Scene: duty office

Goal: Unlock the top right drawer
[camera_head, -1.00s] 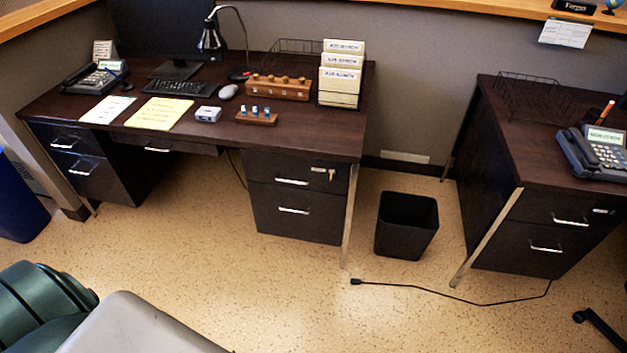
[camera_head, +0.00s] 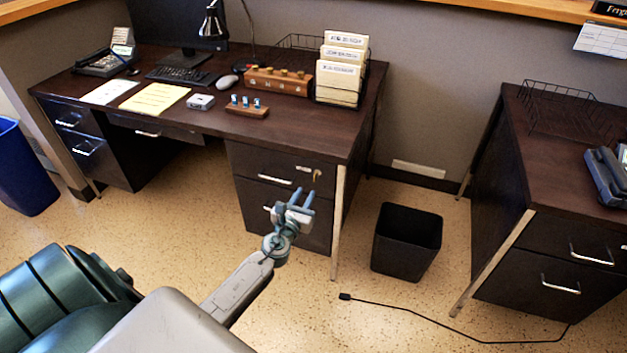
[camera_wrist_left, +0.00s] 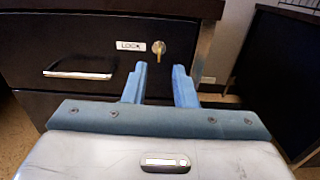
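The top right drawer (camera_head: 271,183) of the left desk is closed, with a silver handle and a white label beside a brass key in its lock (camera_head: 317,174). In the left wrist view the label reads LOCK, and the key (camera_wrist_left: 158,50) sits in a round lock, its bow hanging down. My left gripper (camera_head: 296,196) is in front of this drawer column. Its two blue fingers (camera_wrist_left: 160,82) are apart with nothing between them, just below and in front of the key, not touching it as far as I can tell. My right gripper is not in view.
A lower drawer (camera_wrist_left: 60,103) with its own handle is below. A black bin (camera_head: 406,241) stands right of the desk, and a second desk (camera_head: 560,190) farther right. A black cable (camera_head: 420,315) lies on the floor.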

